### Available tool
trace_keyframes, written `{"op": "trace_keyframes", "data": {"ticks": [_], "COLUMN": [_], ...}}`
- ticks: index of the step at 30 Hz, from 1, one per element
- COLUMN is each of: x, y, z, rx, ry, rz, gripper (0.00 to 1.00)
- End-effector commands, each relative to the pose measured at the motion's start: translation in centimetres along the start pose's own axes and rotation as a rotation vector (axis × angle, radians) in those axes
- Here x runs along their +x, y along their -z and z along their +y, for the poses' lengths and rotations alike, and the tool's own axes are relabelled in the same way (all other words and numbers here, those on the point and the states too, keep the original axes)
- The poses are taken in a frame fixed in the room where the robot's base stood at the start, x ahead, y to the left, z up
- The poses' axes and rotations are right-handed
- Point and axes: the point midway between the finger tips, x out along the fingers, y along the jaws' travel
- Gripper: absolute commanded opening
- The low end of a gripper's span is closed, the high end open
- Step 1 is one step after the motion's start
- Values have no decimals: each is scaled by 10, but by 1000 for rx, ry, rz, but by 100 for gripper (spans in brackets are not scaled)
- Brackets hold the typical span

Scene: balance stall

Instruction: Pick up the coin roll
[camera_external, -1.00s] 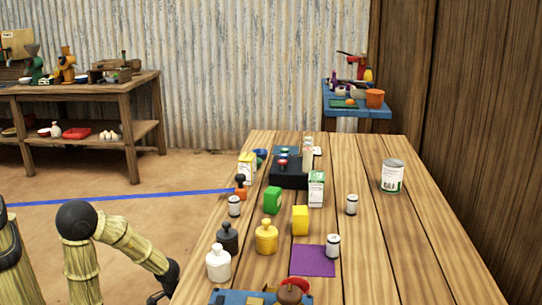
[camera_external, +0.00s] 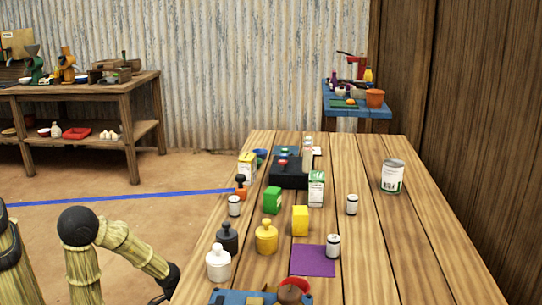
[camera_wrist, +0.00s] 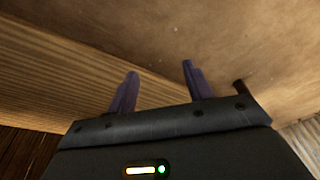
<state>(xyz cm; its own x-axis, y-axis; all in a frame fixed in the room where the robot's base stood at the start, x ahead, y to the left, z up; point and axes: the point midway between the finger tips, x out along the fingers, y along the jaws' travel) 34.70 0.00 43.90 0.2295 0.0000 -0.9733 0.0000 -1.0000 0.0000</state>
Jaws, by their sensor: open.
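Three small white cylinders with dark ends stand on the table in the external view: one at the left edge (camera_external: 234,206), one right of the middle (camera_external: 351,204), and one at the purple mat's right edge (camera_external: 333,246). They look like possible coin rolls; I cannot tell which one the task names. My gripper (camera_wrist: 160,68) is open and empty in the wrist view, its two dark fingers apart, facing the table's wooden side and the floor. In the external view my arm's end is low beside the table's left edge, and the fingers are not clearly seen there.
The wooden table (camera_external: 400,255) holds white, black and yellow weights (camera_external: 266,238), green and yellow blocks (camera_external: 300,220), cartons (camera_external: 316,190), a can (camera_external: 392,177) and a purple mat (camera_external: 312,262). A blue tray (camera_external: 232,298) is at the front. The table's right side is mostly clear.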

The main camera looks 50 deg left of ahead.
Motion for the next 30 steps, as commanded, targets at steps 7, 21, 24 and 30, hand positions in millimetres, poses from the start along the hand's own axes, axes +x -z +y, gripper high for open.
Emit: {"op": "trace_keyframes", "data": {"ticks": [7,21,24,30], "x": [0,-82,-105,-151], "y": [0,19,25,36], "z": [0,0,0,0], "rx": [0,0,0,0], "ry": [0,0,0,0], "rz": [0,0,0,0], "gripper": [52,52,52,52]}}
